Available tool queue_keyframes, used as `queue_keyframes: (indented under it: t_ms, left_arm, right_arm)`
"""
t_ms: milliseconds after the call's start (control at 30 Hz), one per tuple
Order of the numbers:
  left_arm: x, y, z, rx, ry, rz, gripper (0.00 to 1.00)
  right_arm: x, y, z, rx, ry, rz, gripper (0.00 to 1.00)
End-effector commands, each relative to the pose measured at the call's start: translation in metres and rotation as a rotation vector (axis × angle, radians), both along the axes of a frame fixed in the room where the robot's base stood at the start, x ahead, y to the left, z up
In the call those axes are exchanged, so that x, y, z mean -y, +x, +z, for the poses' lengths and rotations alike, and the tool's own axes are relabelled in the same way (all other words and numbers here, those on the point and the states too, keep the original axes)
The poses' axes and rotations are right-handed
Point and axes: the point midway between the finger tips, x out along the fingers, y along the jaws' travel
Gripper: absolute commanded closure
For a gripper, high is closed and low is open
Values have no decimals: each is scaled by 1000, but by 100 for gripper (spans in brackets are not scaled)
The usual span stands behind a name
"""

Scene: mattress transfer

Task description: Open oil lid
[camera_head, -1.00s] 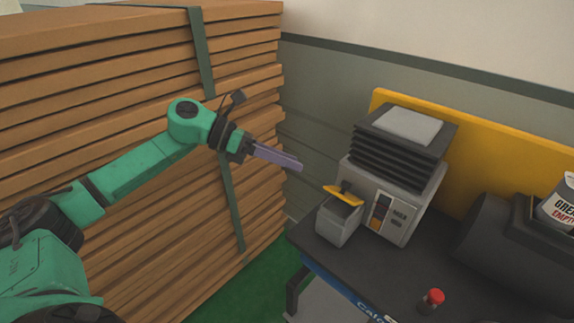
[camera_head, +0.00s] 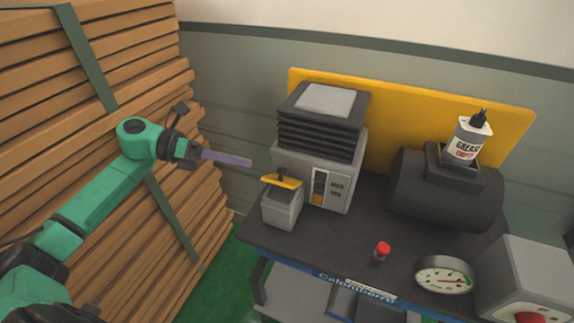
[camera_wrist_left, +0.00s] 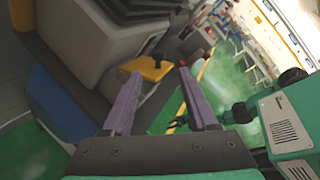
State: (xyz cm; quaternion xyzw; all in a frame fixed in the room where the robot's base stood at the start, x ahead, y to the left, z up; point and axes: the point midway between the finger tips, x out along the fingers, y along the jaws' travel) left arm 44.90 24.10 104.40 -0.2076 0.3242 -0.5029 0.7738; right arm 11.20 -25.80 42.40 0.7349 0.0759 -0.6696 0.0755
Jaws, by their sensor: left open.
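The yellow lid (camera_head: 281,181) with a dark knob sits on a small grey box (camera_head: 281,209) at the front of the grey machine. I take it for the oil lid. My left gripper (camera_head: 250,162) is level with the machine, to the left of the lid and a little above it, apart from it. In the left wrist view the two purple fingers (camera_wrist_left: 158,76) are spread and empty, and the yellow lid (camera_wrist_left: 147,68) shows between and beyond their tips.
The grey machine (camera_head: 336,178) stands on a dark table (camera_head: 330,238). A black cylinder (camera_head: 440,190) with a grease bottle (camera_head: 467,138), a red-topped knob (camera_head: 382,250) and a gauge (camera_head: 443,275) are to the right. Stacked wooden boards (camera_head: 60,160) stand close on the left.

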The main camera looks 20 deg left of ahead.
Motion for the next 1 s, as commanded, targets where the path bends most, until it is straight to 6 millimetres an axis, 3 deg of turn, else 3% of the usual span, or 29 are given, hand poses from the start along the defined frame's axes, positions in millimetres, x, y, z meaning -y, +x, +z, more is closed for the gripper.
queue_keyframes:
  t_ms: [100,333,500,700,767,867,1000]
  left_arm:
    - [31,10,-2,3,-5,-2,41]
    - [80,25,-20,3,-3,-1,41]
    - [92,29,-27,3,0,0,41]
    - [92,29,-29,3,2,0,41]
    - [92,29,-29,3,2,0,60]
    - [92,29,-29,3,2,0,98]
    - [92,29,-29,2,1,0,100]
  right_arm:
    - [5,1,19,1,-6,1,50]
    - [6,2,37,3,-9,1,50]
    - [6,2,39,4,-8,1,50]
    - [5,2,38,3,-6,0,50]
    - [4,2,38,3,-4,0,50]
    - [1,2,37,3,0,-1,50]
    - [-1,2,37,3,1,-2,50]
